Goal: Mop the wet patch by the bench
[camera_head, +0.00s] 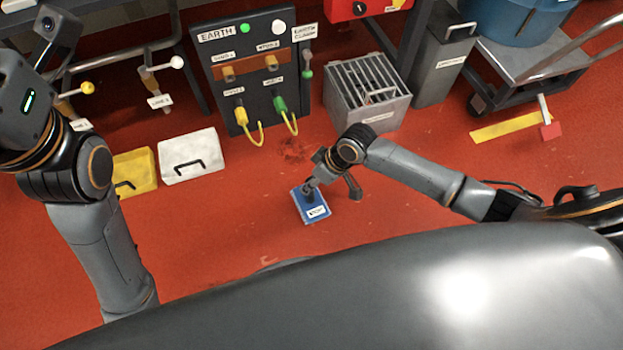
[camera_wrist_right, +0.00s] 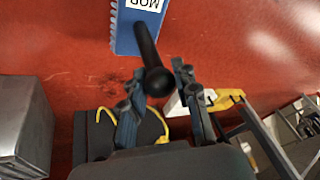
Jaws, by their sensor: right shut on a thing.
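The mop (camera_head: 317,211) is a flat blue pad with a white label and a dark upright handle. It appears to rest on the red floor in front of me. My right gripper (camera_head: 313,182) is shut on the mop's handle, above the pad. In the right wrist view the handle runs up between the fingers (camera_wrist_right: 160,78), and the blue pad (camera_wrist_right: 128,38) lies beyond them. A darker, blotchy patch (camera_head: 293,149) on the floor looks like the wet patch, just behind the mop and apart from it. My left arm shows at the left, but its fingers do not.
An earth panel (camera_head: 243,92) with yellow and green cables stands behind the patch. A grey slatted box (camera_head: 368,112) is to its right. White (camera_head: 190,165) and yellow (camera_head: 142,160) cases lie at the left. A trolley (camera_head: 540,65) stands at the back right. The floor around the mop is clear.

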